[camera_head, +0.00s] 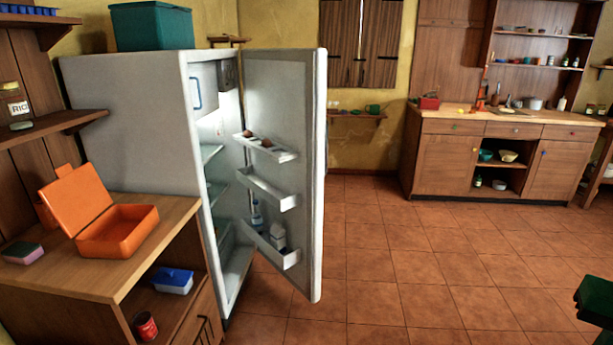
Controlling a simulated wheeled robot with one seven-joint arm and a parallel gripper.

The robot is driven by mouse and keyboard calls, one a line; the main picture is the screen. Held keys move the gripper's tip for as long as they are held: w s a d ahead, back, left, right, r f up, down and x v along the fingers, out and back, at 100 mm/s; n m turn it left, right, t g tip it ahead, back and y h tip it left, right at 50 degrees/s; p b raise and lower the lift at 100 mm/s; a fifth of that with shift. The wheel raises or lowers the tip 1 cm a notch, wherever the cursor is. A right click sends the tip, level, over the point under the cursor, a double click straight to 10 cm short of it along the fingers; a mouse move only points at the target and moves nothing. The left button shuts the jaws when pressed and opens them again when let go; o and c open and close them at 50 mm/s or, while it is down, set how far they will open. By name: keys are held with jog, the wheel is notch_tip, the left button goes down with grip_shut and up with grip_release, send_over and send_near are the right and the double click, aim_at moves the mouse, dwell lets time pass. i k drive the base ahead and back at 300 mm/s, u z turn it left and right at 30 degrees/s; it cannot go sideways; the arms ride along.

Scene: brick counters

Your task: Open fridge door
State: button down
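The white fridge (130,105) stands at the left with its side toward me. Its door (312,180) is swung wide open, hinged at the far side, and stands out to the right of the body. The door's inner face shows several white shelves (268,190) holding small items, among them a bottle and a carton. The inside shelves (212,152) show through the gap between body and door. The door's outer face and handle are hidden from here. My gripper is not in view.
A wooden counter (160,220) with an open orange box (118,228) stands in front of the fridge at left. A teal box (152,28) sits on the fridge. The tiled floor (420,260) right of the door is clear. A dark green object (596,300) is at the right edge.

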aim_at(285, 88)
jog(key=u, duration=0.45)
jog(key=i, duration=1.2)
jog(key=u, duration=0.05)
